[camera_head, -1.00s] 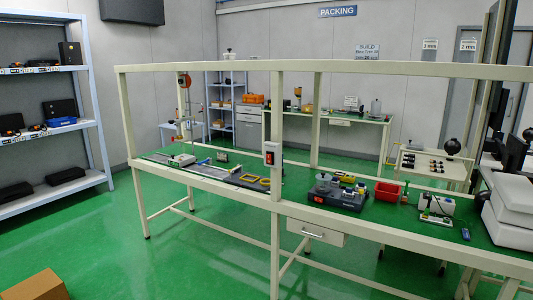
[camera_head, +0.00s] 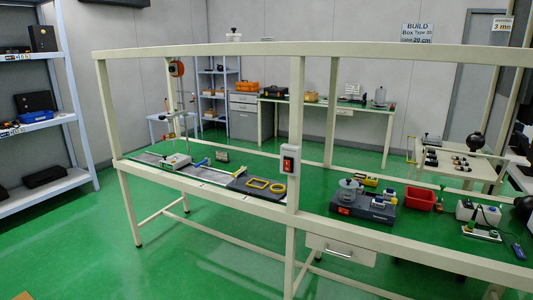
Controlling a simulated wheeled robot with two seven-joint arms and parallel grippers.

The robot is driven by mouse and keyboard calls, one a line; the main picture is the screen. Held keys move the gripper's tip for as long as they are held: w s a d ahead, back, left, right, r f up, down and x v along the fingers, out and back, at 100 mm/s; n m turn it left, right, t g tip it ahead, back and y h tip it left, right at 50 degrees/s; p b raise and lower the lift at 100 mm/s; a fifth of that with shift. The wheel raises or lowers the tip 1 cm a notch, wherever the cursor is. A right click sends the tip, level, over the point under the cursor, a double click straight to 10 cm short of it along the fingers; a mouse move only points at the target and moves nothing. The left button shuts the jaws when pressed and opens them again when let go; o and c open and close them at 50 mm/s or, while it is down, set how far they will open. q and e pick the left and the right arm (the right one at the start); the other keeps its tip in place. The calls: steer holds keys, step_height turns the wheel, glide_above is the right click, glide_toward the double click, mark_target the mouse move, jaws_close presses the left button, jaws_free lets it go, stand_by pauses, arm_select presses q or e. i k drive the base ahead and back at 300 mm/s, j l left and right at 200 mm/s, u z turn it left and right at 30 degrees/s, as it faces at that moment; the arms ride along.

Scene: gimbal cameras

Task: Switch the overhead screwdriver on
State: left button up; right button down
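An orange-red reel-like unit (camera_head: 177,68) hangs under the top beam at the far left end of the workbench. A thin line and some slim parts run down below it; I cannot make out the screwdriver clearly. A grey switch box with a red switch (camera_head: 288,164) is fixed to the middle upright of the bench frame. Its on or off state is too small to tell. Neither of my grippers is in view.
The long green-topped workbench (camera_head: 225,197) stands across the view with a top beam and uprights. It holds yellow rings (camera_head: 257,183), a dark device (camera_head: 364,205) and a red bin (camera_head: 420,198). Shelves (camera_head: 43,125) stand at the left. Green floor (camera_head: 80,245) is clear in front.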

mark_target(288, 163)
steer(key=i+j, duration=0.35)
steer(key=i, duration=0.15)
steer(key=i+j, duration=0.3)
steer(key=i, duration=0.25)
steer(key=i+j, duration=0.35)
steer(key=i, duration=0.15)
